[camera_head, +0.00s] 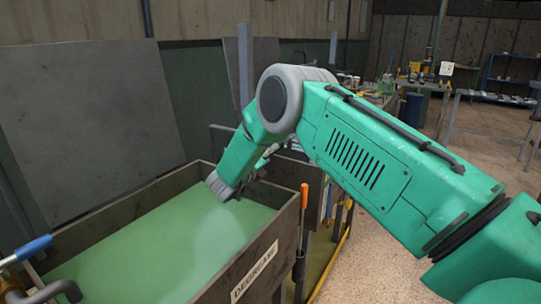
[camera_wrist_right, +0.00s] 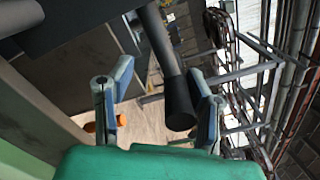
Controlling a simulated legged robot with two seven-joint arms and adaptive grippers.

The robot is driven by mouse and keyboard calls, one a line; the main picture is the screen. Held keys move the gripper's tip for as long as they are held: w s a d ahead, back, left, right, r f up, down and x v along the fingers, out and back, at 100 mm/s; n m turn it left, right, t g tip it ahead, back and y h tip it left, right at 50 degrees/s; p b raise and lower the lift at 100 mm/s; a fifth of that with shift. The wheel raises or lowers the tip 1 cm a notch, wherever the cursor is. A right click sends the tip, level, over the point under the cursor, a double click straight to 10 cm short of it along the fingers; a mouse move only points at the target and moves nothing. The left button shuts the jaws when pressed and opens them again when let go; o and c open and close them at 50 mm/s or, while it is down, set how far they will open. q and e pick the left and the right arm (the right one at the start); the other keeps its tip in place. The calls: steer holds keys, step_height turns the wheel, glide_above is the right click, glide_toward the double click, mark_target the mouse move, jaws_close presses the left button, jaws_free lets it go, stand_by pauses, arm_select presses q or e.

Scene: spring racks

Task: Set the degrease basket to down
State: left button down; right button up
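The degrease tank (camera_head: 271,248), a brown open box with a "DEGREASE" label, holds flat green liquid in the head view. I cannot make out a basket in it. My right gripper (camera_head: 262,162) is over the tank's far right corner, mostly hidden behind my own wrist. In the right wrist view its two blue-grey fingers (camera_wrist_right: 158,100) stand wide apart. A dark round-ended bar or handle (camera_wrist_right: 178,98) shows between them, nearer the right finger; I cannot tell whether it touches. An orange-gripped lever (camera_head: 304,197) stands upright at the tank's right side. My left gripper is not in view.
A blue-handled valve (camera_head: 33,248) sits at the tank's near left. A grey panel (camera_head: 85,125) leans behind the tank. Grey rails and pipes (camera_wrist_right: 250,70) fill the right of the wrist view. Open floor (camera_head: 380,262) lies to the right, beyond my arm.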

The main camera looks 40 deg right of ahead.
steer(key=shift+s+d+r, duration=0.15)
steer(key=shift+s+r, duration=0.05)
steer(key=shift+s, duration=0.05)
steer(key=shift+a+f, duration=0.15)
steer(key=shift+a, duration=0.1)
steer(key=v, duration=1.1)
steer(key=shift+a, duration=0.3)
steer(key=shift+d, duration=0.1)
